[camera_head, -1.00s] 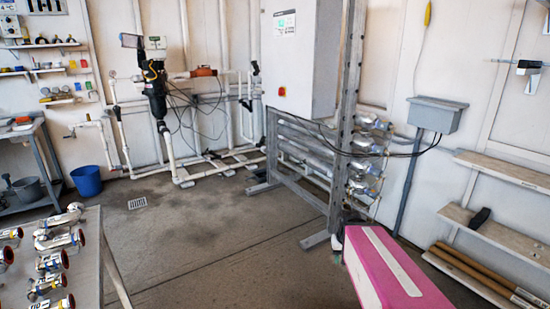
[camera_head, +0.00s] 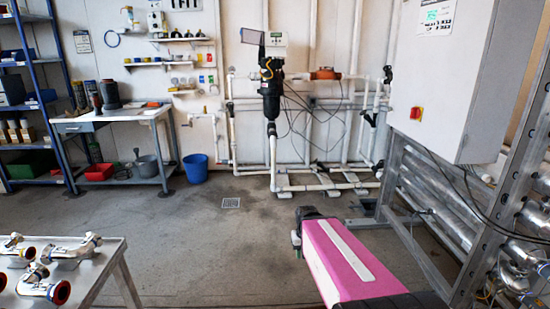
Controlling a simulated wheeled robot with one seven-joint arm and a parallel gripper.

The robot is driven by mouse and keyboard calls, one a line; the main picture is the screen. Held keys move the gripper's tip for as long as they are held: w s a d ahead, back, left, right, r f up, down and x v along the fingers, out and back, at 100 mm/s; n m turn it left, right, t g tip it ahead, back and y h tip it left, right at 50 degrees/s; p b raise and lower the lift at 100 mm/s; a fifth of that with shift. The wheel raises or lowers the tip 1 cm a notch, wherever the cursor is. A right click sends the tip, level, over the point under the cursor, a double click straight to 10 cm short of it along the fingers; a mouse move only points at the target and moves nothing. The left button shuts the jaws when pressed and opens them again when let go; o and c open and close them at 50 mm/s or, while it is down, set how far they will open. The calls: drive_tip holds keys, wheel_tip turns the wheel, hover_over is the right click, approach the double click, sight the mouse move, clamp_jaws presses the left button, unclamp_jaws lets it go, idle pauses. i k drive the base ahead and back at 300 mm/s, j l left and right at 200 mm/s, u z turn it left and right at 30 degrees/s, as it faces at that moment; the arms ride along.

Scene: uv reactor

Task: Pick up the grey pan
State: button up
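A grey, pot-like vessel (camera_head: 148,167), which looks like the grey pan, stands on the low shelf under the workbench at the left. A smaller grey piece beside it is too small to make out. My pink arm reaches in from the bottom right, and my gripper (camera_head: 297,241) shows only in small part at its far end. The gripper is far from the pan, across open floor. Its fingers are mostly hidden, so I cannot tell whether they are open or shut.
The workbench (camera_head: 112,116) has a red bin (camera_head: 99,172) on its low shelf. A blue bucket (camera_head: 195,168) stands right of it. A metal table (camera_head: 105,252) with pipe fittings is at the near left. A pipe frame stands at right. The middle floor is clear.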

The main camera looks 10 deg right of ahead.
sight(368, 206)
drive_tip(key=i+j+u, duration=0.1)
drive_tip(key=i, duration=1.65)
drive_tip(key=i+z, duration=0.65)
drive_tip(key=z, duration=0.15)
drive_tip(key=i+j+z, duration=0.15)
drive_tip(key=i+z, duration=0.25)
drive_tip(key=i+j+z, duration=0.2)
drive_tip(key=z, duration=0.2)
drive_tip(key=i+j+z, duration=0.65)
drive_tip(key=z, duration=0.2)
